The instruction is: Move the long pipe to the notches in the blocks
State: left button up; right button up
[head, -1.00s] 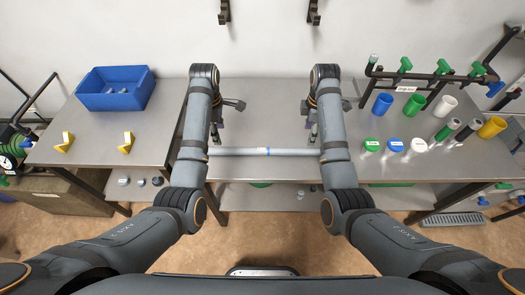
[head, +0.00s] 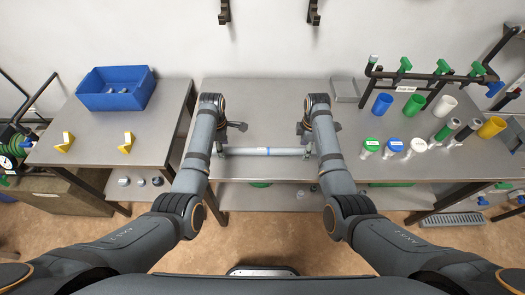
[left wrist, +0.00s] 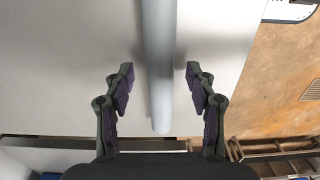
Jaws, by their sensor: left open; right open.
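The long pipe (head: 268,151) is pale grey with a blue band at its middle. It lies crosswise near the front edge of the middle table, its ends partly hidden behind my arms. Two yellow notched blocks (head: 65,142) (head: 127,142) stand apart on the left table. My left gripper (head: 222,143) is at the pipe's left part. In the left wrist view, its open fingers (left wrist: 160,75) sit on either side of the pipe (left wrist: 160,50), with gaps and the pipe's end showing. My right gripper (head: 307,143) is open at the pipe's right part, mostly hidden by its arm.
A blue bin (head: 116,90) stands at the back of the left table. A gap separates the left and middle tables. On the right are coloured cups (head: 413,106), capped jars (head: 396,146) and a dark pipe manifold (head: 425,76). A grey tray (head: 345,89) lies at the back.

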pick_arm(q)
jog(key=shift+f, duration=0.4)
pick_arm(e)
jog(key=shift+f, duration=0.35)
pick_arm(q)
jog(key=shift+c, duration=0.2)
pick_arm(e)
jog(key=shift+c, duration=0.2)
pick_arm(q)
grip_shut()
pick_arm(e)
grip_shut()
